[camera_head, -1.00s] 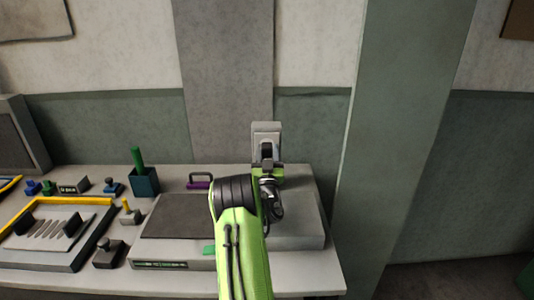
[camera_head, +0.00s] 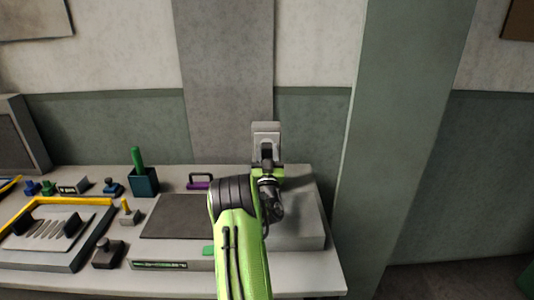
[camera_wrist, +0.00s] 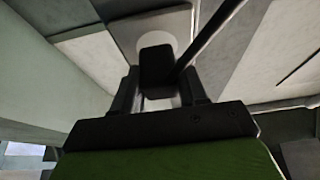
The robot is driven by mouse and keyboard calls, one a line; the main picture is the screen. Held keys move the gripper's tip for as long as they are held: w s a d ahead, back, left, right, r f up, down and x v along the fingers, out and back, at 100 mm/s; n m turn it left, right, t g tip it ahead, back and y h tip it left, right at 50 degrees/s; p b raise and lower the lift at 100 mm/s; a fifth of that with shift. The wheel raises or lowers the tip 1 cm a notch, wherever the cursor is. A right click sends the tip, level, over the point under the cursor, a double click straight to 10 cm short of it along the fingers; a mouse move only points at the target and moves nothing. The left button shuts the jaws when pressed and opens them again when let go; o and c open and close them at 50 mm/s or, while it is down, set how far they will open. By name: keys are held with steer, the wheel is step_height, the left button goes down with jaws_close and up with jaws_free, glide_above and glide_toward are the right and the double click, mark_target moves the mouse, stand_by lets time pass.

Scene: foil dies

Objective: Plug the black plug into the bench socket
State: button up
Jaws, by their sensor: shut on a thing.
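The black plug (camera_wrist: 157,65) sits between the two fingers of my gripper (camera_wrist: 160,92) in the wrist view, and my gripper is shut on it. A dark cord or bar runs from beside it to the upper right. A pale round face (camera_wrist: 171,42) on a grey panel lies just behind the plug. In the head view the bench socket (camera_head: 266,131) is a light grey upright box at the back of the bench. My gripper (camera_head: 267,162) is right in front of its lower part. I cannot tell whether the plug touches or enters the socket.
A grey platform with a dark mat (camera_head: 178,217) lies under my arm. A yellow-edged tray (camera_head: 62,262) is farther left. A wall pillar (camera_head: 405,120) rises at right.

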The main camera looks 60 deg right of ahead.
steer(key=shift+w+d, duration=0.25)
steer(key=shift+d, duration=0.25)
stand_by(0.5)
steer(key=o, duration=1.1)
steer(key=shift+c, duration=0.2)
steer(key=shift+a, duration=0.1)
steer(key=s+a+b, duration=0.6)
steer(key=a+b, duration=0.2)
steer(key=a, duration=0.3)
steer(key=shift+a+f+b, duration=0.25)
steer(key=shift+a+b, duration=0.05)
steer(key=shift+b, duration=0.05)
